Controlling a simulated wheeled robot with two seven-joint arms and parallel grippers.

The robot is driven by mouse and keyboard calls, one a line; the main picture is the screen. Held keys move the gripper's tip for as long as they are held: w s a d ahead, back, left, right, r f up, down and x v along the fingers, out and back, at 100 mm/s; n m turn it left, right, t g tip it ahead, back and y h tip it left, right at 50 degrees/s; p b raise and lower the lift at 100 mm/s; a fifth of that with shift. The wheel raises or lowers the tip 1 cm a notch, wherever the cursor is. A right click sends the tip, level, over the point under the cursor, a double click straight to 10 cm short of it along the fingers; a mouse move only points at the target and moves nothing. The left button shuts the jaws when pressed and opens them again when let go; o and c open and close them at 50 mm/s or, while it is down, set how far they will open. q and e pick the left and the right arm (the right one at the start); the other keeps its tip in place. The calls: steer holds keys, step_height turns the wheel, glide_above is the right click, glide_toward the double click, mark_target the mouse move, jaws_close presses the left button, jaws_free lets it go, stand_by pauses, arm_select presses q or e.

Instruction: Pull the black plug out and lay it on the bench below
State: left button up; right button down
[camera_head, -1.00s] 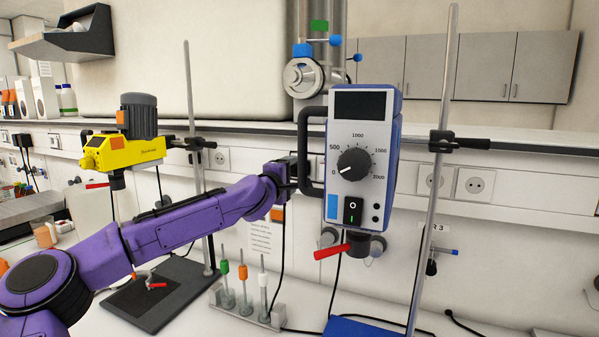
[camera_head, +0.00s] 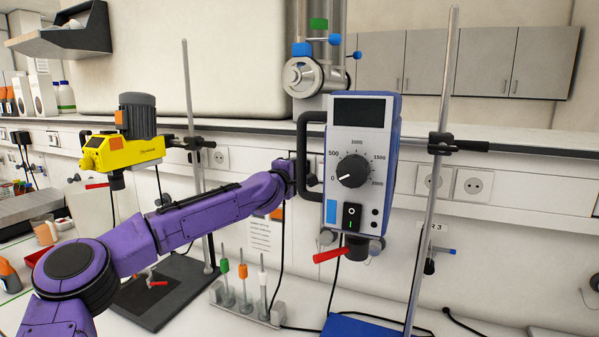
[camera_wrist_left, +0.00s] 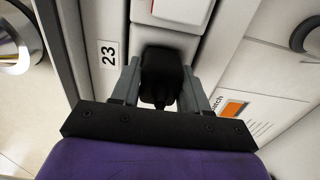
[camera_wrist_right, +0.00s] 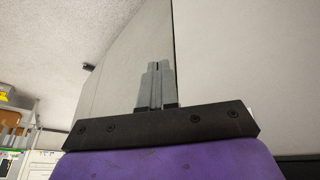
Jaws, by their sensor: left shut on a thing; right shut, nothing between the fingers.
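The black plug (camera_wrist_left: 162,72) is in the left wrist view, against the white wall trunking; I cannot tell how deep it sits. My left gripper (camera_wrist_left: 161,80) is shut on it, one finger on each side. In the head view the left gripper's tip is mostly hidden behind the stirrer's black handle, and the plug is not clearly visible. The white bench (camera_head: 185,323) lies below. My right gripper (camera_wrist_right: 156,85) is shut and empty in the right wrist view, and it is outside the head view.
A blue-grey stirrer (camera_head: 360,160) on a steel rod (camera_head: 437,150) stands right of my left gripper. A rack (camera_head: 243,307) with green, orange and white-topped tools stands on the bench below. A yellow stirrer (camera_head: 122,152) and a dark plate (camera_head: 160,300) are left.

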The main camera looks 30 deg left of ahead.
arm_select(q)
steer(key=shift+f, duration=0.2)
steer(key=shift+s, duration=0.1)
steer(key=shift+s+r, duration=0.2)
steer(key=shift+s, duration=0.35)
steer(key=shift+s+d+b, duration=0.1)
steer(key=shift+s+b, duration=0.6)
steer(key=shift+s, duration=1)
